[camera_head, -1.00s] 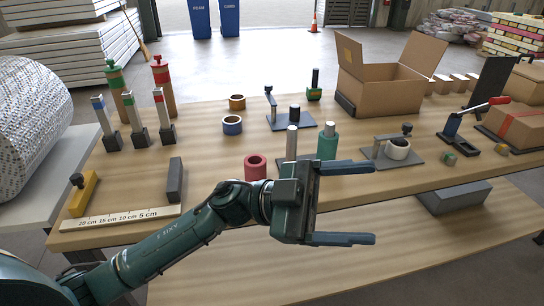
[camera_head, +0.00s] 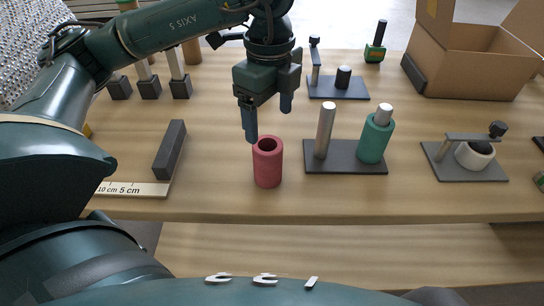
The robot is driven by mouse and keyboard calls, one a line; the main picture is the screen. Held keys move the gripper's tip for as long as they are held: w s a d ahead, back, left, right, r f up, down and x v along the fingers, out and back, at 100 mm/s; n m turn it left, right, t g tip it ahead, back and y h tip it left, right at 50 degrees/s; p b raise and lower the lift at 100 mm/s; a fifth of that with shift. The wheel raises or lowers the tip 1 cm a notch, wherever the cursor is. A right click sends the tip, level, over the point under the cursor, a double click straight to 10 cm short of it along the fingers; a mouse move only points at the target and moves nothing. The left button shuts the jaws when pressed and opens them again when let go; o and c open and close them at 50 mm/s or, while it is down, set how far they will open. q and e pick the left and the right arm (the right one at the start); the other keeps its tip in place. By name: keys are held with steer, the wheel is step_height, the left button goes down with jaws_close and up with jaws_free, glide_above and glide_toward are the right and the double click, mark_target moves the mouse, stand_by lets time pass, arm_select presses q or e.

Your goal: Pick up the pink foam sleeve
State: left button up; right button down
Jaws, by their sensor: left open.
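The pink foam sleeve (camera_head: 267,166) is a reddish-pink hollow cylinder standing upright near the table's front edge, its round opening facing up. My left gripper (camera_head: 268,120) is open and empty, pointing down above and just behind the sleeve. One finger ends close to the sleeve's upper left rim; the other is higher, to the right. I cannot tell whether the nearer finger touches the sleeve. My right gripper is not in view.
Right of the sleeve, a dark plate (camera_head: 344,156) carries a bare metal post (camera_head: 325,130) and a post with a green sleeve (camera_head: 375,140). A dark grey block (camera_head: 170,149) and a ruler (camera_head: 136,189) lie to the left. A white ring (camera_head: 474,155) sits clamped at right.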

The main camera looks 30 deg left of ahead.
mark_target(268, 154)
arm_select(q)
steer(key=f, duration=0.9)
steer(key=shift+s+f, duration=0.25)
steer(key=shift+s, duration=0.1)
steer(key=c, duration=1)
